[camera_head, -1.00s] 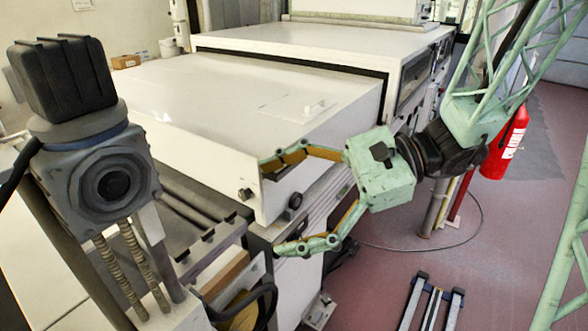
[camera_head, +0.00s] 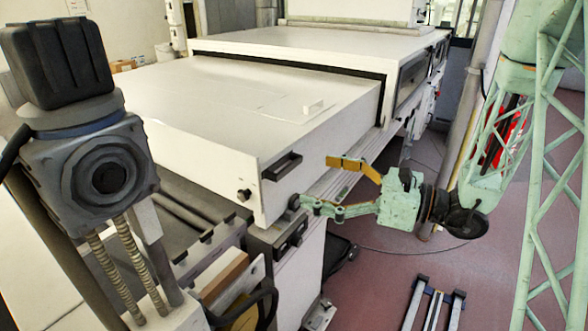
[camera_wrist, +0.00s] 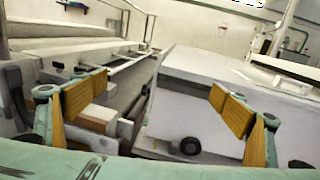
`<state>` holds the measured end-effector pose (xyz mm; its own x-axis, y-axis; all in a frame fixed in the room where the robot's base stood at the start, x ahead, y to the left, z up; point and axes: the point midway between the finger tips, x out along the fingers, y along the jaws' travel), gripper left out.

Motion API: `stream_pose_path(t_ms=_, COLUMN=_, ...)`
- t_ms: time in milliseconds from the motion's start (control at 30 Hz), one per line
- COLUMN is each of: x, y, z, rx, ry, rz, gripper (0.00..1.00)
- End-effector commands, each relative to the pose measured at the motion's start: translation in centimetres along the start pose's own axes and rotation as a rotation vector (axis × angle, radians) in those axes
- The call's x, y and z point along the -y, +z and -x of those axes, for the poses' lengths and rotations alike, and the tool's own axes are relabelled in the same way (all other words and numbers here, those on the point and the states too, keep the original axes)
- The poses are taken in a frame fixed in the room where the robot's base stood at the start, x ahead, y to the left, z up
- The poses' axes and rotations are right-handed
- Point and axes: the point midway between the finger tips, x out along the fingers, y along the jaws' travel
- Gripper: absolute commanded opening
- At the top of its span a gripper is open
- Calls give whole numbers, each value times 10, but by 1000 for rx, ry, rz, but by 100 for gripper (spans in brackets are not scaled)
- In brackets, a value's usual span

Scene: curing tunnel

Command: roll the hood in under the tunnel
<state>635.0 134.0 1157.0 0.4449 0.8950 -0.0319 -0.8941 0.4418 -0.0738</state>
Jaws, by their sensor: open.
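The hood (camera_head: 225,105) is a low white box in the head view, sticking well out of the open front of the larger white tunnel (camera_head: 325,43). Its rear part lies under the tunnel's edge. A black bar handle (camera_head: 281,166) is on the hood's near face. My gripper (camera_head: 313,183) is open and empty, to the right of the handle and beside the hood's near right side. Whether a finger touches the hood is unclear. In the wrist view the hood (camera_wrist: 205,75) lies behind the right finger, and my open gripper (camera_wrist: 156,102) has nothing between its fingers.
Dark rollers (camera_head: 190,215) lie in front of the hood at left. A red extinguisher (camera_head: 508,133) stands partly behind my arm. A small rail frame (camera_head: 437,300) is on the reddish floor at lower right. The floor between has a thin cable and free room.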

Motion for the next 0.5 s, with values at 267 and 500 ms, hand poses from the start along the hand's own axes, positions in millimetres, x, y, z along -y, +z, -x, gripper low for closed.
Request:
stream_pose_path(t_ms=267, x=37, y=-31, z=10, rx=23, ry=-107, rz=-65, gripper=91)
stream_pose_path(t_ms=500, x=44, y=-36, z=12, rx=27, ry=-129, rz=-77, gripper=91)
